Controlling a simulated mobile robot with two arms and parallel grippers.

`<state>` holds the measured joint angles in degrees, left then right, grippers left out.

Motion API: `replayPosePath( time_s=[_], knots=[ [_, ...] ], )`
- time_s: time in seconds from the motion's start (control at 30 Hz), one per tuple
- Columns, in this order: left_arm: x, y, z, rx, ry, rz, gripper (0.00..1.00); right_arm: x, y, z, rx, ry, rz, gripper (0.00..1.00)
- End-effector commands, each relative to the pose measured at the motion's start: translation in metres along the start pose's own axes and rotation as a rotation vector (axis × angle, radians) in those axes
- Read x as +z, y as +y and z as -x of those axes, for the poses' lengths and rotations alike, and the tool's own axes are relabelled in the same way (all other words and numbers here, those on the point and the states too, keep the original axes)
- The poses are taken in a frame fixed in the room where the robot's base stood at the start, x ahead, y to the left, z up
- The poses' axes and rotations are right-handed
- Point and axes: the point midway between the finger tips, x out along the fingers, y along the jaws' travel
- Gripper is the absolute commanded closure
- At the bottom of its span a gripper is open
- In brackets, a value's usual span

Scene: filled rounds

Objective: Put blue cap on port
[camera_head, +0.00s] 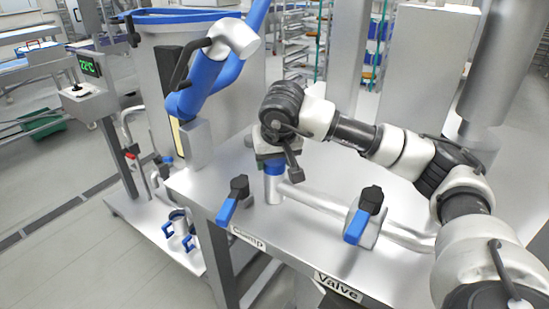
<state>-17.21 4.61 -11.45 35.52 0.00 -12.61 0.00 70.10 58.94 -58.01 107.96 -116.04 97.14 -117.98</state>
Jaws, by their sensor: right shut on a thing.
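The blue cap (275,168) shows as a blue band at the top of a short upright metal pipe, the port (272,190), on the steel table. My right gripper (270,155) points down over it and is shut on the cap. The gripper hides the cap's top. The cap lines up with the pipe end and looks upright; I cannot tell whether it is fully seated. My left gripper is not in view.
Two valves with blue handles, one left (230,205) and one right (363,215), stand near the front edge of the table (300,240). A bent pipe (320,205) runs between them. A large vessel (165,75) stands behind left.

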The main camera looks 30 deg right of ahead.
Motion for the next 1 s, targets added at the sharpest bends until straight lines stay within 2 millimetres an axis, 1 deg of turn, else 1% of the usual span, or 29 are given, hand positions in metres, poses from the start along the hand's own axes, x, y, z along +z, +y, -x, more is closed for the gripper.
replayPosePath(
  time_s=[0.4, 0.43, 0.6, 0.87, 1.0],
  knots=[
    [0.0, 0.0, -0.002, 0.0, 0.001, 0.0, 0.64, 0.001, 0.0, -0.002, 0.001, -0.002, 0.0, 0.64],
    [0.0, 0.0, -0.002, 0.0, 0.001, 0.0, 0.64, 0.001, 0.0, -0.002, 0.001, -0.002, 0.0, 0.37],
    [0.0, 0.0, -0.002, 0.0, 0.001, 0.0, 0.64, 0.001, 0.0, -0.002, 0.001, -0.001, 0.0, 0.12],
    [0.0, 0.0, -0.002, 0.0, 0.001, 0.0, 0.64, 0.001, 0.0, -0.001, 0.0, 0.0, 0.0, 0.12],
    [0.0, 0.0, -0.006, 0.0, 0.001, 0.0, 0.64, 0.0, 0.0, 0.008, -0.002, 0.003, 0.0, 0.12]
  ],
)
